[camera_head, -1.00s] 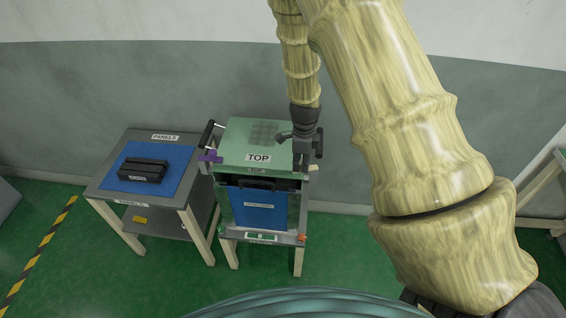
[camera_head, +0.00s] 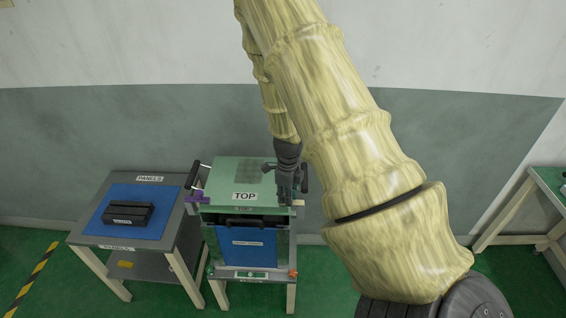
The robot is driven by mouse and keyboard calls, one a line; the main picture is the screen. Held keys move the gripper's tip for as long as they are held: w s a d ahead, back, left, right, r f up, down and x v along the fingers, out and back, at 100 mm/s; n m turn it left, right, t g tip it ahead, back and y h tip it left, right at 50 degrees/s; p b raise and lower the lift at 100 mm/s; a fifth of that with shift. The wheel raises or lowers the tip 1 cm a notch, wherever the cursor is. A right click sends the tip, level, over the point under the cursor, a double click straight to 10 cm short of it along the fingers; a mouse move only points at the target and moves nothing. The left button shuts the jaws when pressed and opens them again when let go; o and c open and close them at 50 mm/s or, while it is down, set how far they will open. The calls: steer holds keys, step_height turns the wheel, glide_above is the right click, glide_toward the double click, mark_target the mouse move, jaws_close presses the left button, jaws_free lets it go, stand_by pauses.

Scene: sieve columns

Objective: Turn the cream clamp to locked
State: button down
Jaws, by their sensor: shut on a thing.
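The sieve column has a green top (camera_head: 228,172) labelled TOP and a blue front panel (camera_head: 240,243). My gripper (camera_head: 286,200) points down at the column's right edge. It is shut at the cream clamp (camera_head: 299,202), of which only a small pale piece shows beside the fingers. The fingers hide most of the clamp, so its turn position cannot be told. A purple clamp (camera_head: 194,197) is on the left side of the column.
A side table with a blue mat (camera_head: 101,220) stands at the left, with a black handled block (camera_head: 130,213) on it. A black handle (camera_head: 192,174) stands between table and column. A green-topped bench (camera_head: 550,190) is at the far right.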

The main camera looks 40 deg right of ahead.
steer(key=c, duration=1.3)
jaws_free()
step_height(320, 180, up, 12)
steer(key=shift+w, duration=0.1)
steer(key=shift+f, duration=0.1)
